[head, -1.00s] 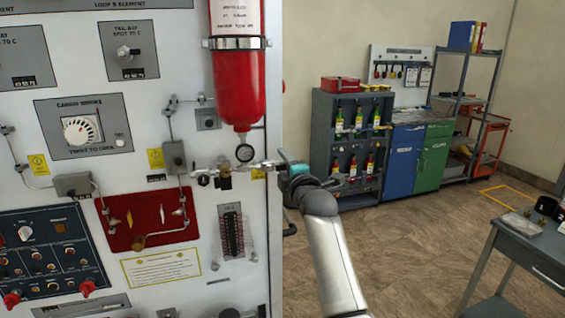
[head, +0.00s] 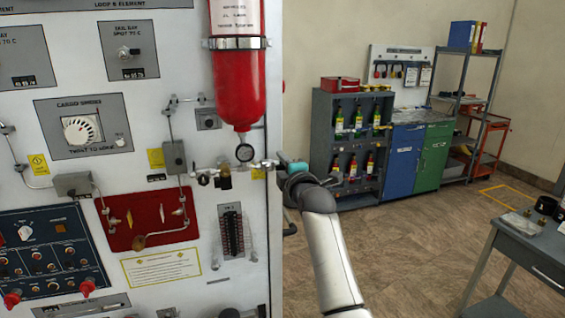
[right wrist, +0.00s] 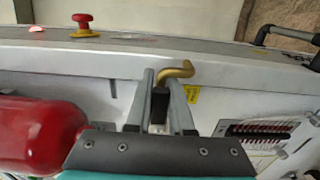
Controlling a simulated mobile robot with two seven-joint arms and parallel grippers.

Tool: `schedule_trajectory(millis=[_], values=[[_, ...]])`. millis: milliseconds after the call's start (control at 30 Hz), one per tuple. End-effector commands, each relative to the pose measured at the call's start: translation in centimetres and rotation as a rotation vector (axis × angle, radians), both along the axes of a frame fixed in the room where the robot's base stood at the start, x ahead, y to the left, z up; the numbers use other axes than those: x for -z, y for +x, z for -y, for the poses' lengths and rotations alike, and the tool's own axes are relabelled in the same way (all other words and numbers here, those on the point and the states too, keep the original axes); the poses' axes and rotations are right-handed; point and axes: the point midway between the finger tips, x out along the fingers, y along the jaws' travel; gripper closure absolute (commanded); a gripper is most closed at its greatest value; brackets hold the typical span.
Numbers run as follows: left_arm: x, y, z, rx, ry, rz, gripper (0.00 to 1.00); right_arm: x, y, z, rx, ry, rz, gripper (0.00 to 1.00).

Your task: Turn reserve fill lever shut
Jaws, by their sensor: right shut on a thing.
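My right gripper (head: 270,164) reaches in from the right to the panel's edge, level with the pipe run below the red bottle. In the right wrist view my right gripper (right wrist: 163,85) has its fingers close together on a small dark piece, which I take to be the grip of the reserve fill lever (right wrist: 158,98). A bent brass part (right wrist: 181,71) sticks out at the fingertips. In the head view the gripper and the panel edge largely hide the held part, so its angle is hard to tell. My left gripper is in neither view.
The red bottle (head: 237,90) hangs above the pipe, with a round gauge (head: 244,152) under it. In the wrist view the bottle (right wrist: 35,135) is left of the fingers. A red mushroom button (right wrist: 83,22) stands beyond. Open floor (head: 410,240) lies right of the panel.

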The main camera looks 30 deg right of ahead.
Motion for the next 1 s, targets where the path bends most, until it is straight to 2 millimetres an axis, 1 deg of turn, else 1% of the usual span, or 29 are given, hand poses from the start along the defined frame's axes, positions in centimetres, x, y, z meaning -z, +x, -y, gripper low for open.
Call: schedule_trajectory(millis=[367,567,767,1000], values=[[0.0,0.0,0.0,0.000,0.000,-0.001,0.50,0.1,0.0,0.0,0.000,0.002,-0.001,1.00],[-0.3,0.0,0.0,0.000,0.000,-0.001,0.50,0.3,0.0,0.0,0.000,0.043,0.007,1.00],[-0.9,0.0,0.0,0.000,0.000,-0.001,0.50,0.7,0.0,-0.1,0.000,0.155,0.033,1.00],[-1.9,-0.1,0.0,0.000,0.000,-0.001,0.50,1.6,0.0,-0.3,0.000,0.363,0.082,1.00]])
